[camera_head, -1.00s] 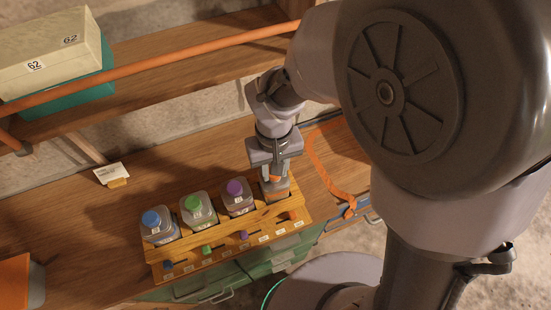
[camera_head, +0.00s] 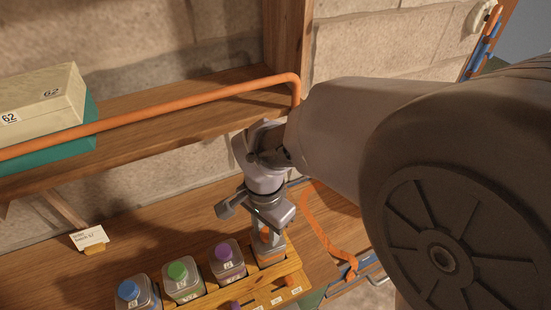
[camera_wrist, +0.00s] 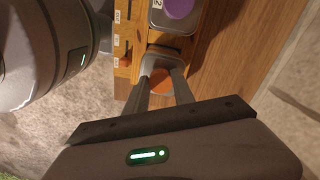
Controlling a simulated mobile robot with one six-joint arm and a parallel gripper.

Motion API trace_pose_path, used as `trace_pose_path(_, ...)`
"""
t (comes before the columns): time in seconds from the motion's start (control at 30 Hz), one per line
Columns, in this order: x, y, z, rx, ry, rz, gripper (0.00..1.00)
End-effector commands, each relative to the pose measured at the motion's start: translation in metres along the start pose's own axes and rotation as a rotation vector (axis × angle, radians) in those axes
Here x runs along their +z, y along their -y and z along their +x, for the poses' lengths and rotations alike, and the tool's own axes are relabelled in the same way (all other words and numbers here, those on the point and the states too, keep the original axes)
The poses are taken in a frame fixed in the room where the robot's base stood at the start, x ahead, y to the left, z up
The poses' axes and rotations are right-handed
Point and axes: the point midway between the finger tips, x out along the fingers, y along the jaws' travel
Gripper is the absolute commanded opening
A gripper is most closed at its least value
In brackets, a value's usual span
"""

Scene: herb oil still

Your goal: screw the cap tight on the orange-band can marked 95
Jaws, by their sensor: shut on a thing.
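The orange-capped can (camera_head: 270,254) stands in the rightmost slot of a wooden rack (camera_head: 289,268). Its marking cannot be read. My gripper (camera_head: 265,234) points down over it, its fingers shut on the orange cap. In the wrist view my gripper (camera_wrist: 161,82) has one finger on each side of the orange cap (camera_wrist: 160,84), which sits at the top of the can (camera_wrist: 165,58). The fingers hide the cap's sides, so I cannot tell how tight it sits.
Purple-capped (camera_head: 227,262), green-capped (camera_head: 183,284) and blue-capped (camera_head: 130,290) cans stand to the left. A card (camera_head: 90,238) stands behind. An orange rail (camera_head: 180,107) and shelf lie above; an orange strap (camera_head: 322,228) lies right.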

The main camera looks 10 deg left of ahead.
Motion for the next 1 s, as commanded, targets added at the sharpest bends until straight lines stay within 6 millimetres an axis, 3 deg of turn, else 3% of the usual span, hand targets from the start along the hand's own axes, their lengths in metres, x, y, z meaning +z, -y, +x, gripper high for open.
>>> trace_pose_path(0.2,-0.0005,-0.0007,0.0012,0.001,-0.002,0.146,0.0)
trace_pose_path(0.43,-0.0003,-0.001,0.0004,0.002,-0.001,0.156,0.0)
trace_pose_path(0.47,-0.0003,-0.001,0.0004,0.002,-0.001,0.155,0.34)
trace_pose_path(0.57,-0.0003,-0.0008,0.0003,0.002,-0.001,0.155,0.54)
trace_pose_path(0.6,-0.0002,-0.0007,0.0003,0.002,-0.001,0.155,0.56)
trace_pose_path(1.0,-0.0001,-0.0004,0.0002,0.001,0.0,0.154,0.52)
